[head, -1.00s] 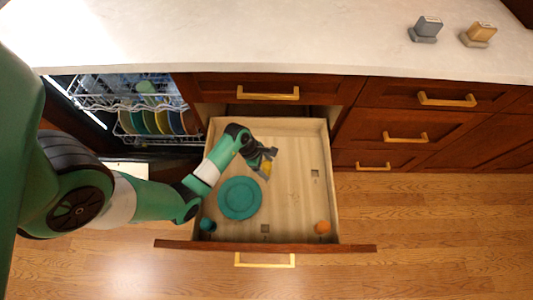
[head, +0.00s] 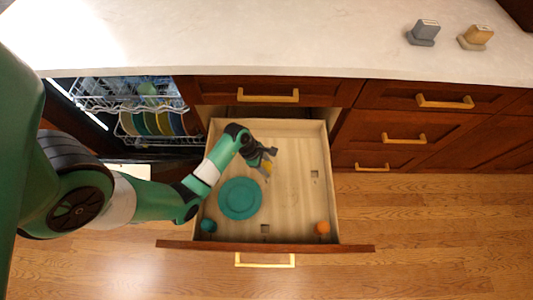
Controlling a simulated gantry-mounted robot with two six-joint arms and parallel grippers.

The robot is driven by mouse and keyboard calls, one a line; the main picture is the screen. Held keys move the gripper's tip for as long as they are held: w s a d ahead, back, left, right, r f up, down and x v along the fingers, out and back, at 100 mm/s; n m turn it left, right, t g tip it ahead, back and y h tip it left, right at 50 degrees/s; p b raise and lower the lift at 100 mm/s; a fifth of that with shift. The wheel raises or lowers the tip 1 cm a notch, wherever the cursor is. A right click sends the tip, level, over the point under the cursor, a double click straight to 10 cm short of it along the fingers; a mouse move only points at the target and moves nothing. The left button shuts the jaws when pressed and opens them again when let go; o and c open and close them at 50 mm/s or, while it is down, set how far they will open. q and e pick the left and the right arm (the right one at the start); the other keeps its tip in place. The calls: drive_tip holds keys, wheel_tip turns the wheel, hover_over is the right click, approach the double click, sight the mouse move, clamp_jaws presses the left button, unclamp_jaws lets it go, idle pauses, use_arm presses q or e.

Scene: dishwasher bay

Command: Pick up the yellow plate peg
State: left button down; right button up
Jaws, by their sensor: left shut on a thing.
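The yellow plate peg (head: 267,168) is at the tips of my left gripper (head: 266,162), inside the open drawer (head: 290,215). My left gripper is shut on the peg and hides part of it. I cannot tell whether the peg is clear of the drawer floor. My right gripper is not in view.
A teal plate (head: 240,198) lies in the drawer, with a teal peg (head: 208,225) at the front left and an orange peg (head: 322,228) at the front right. The open dishwasher rack (head: 130,100) holds several plates. Two small objects (head: 424,33) (head: 476,38) stand on the counter.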

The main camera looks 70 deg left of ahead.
sight(268, 165)
use_arm(q)
wheel_tip(268, 165, up, 4)
drive_tip(key=p, duration=0.2)
drive_tip(key=shift+f+p, duration=0.25)
drive_tip(key=shift+p, duration=0.15)
drive_tip(key=s+d+r+p, duration=0.8)
drive_tip(key=s+p, duration=0.1)
drive_tip(key=s, duration=0.2)
drive_tip(key=shift+d+r+p, duration=0.25)
drive_tip(key=shift+r+p, duration=0.15)
drive_tip(key=shift+s, duration=0.15)
